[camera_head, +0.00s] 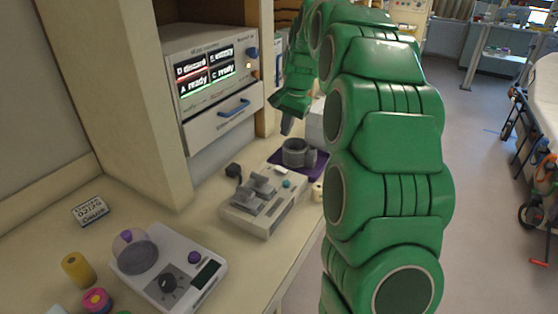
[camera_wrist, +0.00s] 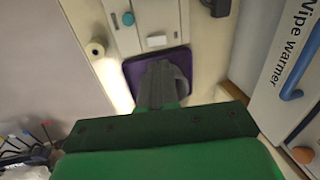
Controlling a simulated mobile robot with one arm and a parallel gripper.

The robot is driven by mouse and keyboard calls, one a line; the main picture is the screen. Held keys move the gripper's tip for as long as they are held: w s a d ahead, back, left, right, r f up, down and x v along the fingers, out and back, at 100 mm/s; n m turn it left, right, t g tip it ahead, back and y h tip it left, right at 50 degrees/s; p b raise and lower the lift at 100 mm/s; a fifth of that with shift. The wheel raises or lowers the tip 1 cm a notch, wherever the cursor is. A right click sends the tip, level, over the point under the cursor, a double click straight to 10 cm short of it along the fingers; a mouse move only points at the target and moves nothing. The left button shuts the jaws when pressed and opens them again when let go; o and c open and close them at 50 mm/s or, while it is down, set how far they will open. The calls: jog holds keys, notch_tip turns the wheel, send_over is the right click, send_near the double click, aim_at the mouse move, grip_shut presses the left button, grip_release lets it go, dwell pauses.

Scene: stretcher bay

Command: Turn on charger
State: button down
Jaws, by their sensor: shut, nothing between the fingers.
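The apparent charger (camera_head: 262,205) is a pale box on the counter with grey blocks on top and a teal button (camera_head: 287,184) at its far end. In the wrist view, part of it (camera_wrist: 145,12) shows at the top, with the teal button (camera_wrist: 128,18) and a small white switch (camera_wrist: 157,40). My gripper (camera_head: 287,130) is shut and empty, pointing down beyond the charger, near a grey cup (camera_head: 298,152) on a purple mat (camera_head: 316,168). In the wrist view my grey fingers (camera_wrist: 163,66) are over the purple mat, apart from the switch.
A wipe warmer (camera_head: 218,128) with a lit screen and blue-handled drawer stands behind the charger. A scale-like device (camera_head: 168,268), yellow cylinder (camera_head: 78,268) and small sign (camera_head: 90,210) occupy the near counter. A stretcher (camera_head: 540,110) stands right, across open floor.

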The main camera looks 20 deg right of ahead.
aim_at(277, 166)
jog(key=shift+w+d+f, duration=0.15)
jog(key=shift+w+d, duration=0.05)
jog(key=shift+w, duration=0.2)
jog(key=shift+w+d+f, duration=0.1)
jog(key=shift+w+d, duration=0.1)
jog(key=shift+w, duration=0.2)
jog(key=shift+f, duration=0.1)
jog(key=f, duration=0.4)
jog(key=w+a+f, duration=0.1)
jog(key=f, duration=0.4)
jog(key=w+a+f, duration=0.1)
jog(key=f, duration=0.3)
jog(key=shift+f, duration=0.25)
